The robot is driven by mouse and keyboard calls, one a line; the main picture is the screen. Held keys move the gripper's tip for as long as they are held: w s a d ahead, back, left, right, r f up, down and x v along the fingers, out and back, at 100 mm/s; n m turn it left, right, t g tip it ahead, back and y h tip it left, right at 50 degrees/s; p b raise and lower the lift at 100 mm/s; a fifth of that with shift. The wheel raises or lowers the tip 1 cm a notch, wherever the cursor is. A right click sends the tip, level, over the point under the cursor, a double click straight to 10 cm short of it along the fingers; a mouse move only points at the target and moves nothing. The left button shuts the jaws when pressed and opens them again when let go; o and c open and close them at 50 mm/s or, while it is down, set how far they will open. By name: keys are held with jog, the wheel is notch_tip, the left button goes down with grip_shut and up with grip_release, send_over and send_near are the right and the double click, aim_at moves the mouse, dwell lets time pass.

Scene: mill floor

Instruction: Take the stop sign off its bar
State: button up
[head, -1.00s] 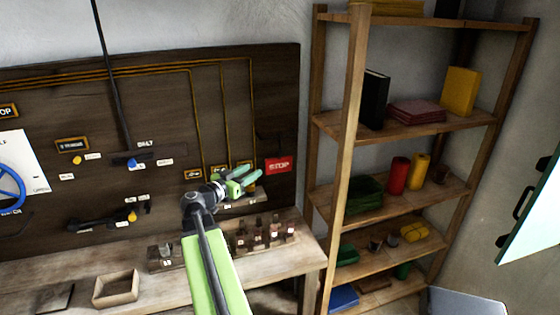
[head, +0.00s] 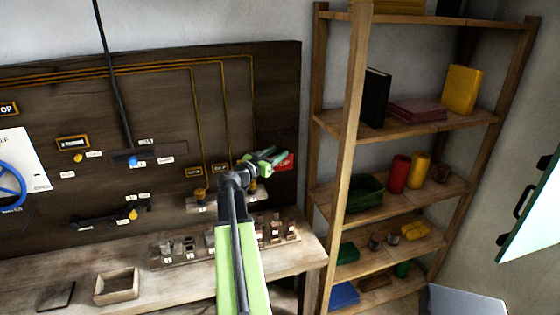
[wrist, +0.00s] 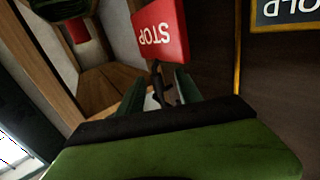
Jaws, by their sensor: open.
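The red stop sign (head: 285,161) hangs at the right end of the dark wooden panel. In the head view my gripper (head: 268,156) is in front of it and hides its left part. In the wrist view the sign (wrist: 160,32) appears upside down, with white letters reading STOP. A thin dark stem or hook (wrist: 160,85) shows beside the sign, in the gap between the fingers. My gripper (wrist: 163,92) is open, its two green fingers on either side of that stem. I cannot tell whether they touch it. The bar itself is not clear in either view.
A wooden shelf unit (head: 345,130) stands close to the right of the panel. Below is a workbench (head: 190,275) with several small blocks and a wooden box (head: 116,287). Yellow conduits (head: 225,110) run down the panel. A dark sign with yellow edging (wrist: 285,12) is beside the stop sign.

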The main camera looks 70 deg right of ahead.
jog(key=x, duration=0.5)
jog(key=shift+s+d+f, duration=0.1)
jog(key=shift+s+f, duration=0.1)
jog(key=shift+f, duration=0.1)
jog(key=shift+c, duration=0.4)
grip_shut()
